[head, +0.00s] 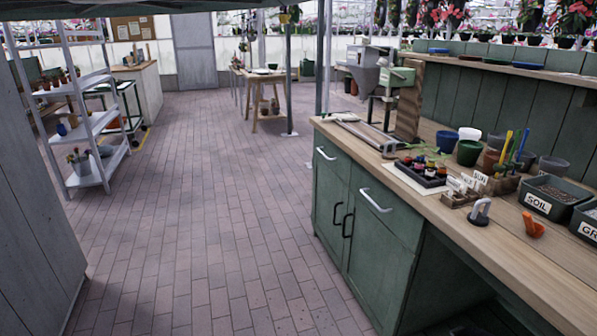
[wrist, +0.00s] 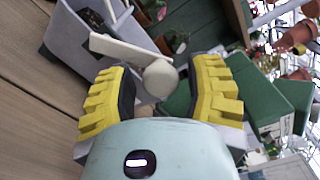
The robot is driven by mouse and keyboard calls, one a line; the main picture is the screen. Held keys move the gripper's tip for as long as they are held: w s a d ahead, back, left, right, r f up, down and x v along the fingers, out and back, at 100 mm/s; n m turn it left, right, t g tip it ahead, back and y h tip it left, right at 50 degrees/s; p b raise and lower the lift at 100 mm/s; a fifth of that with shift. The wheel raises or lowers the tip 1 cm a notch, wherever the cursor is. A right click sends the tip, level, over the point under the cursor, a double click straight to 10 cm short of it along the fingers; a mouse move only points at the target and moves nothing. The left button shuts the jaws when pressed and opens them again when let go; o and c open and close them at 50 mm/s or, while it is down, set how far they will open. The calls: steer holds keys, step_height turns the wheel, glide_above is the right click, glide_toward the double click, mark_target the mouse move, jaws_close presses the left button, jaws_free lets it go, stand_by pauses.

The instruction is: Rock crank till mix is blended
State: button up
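In the wrist view a pale cream crank arm (wrist: 125,50) ends in a rounded knob (wrist: 159,78). It sits in front of a light grey box-like body (wrist: 72,38). My gripper (wrist: 163,85), with yellow ridged fingers and dark inner pads, is open with the knob between its fingers. Gaps show on both sides of the knob; I see no contact. In the head view a grey and green machine (head: 366,76) stands at the far end of the bench; its crank is not clear there. My gripper does not show in the head view. No mix is visible.
The wooden bench top (head: 420,190) carries a dark tray of small pots (head: 421,171), several larger pots, labelled soil bins (head: 552,198) and an orange scoop (head: 533,225). A white shelf (head: 88,135) stands left. The brick floor (head: 200,200) between is clear.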

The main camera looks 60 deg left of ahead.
steer(key=shift+o, duration=0.8)
steer(key=shift+s, duration=0.1)
steer(key=v, duration=1.2)
steer(key=shift+r, duration=0.1)
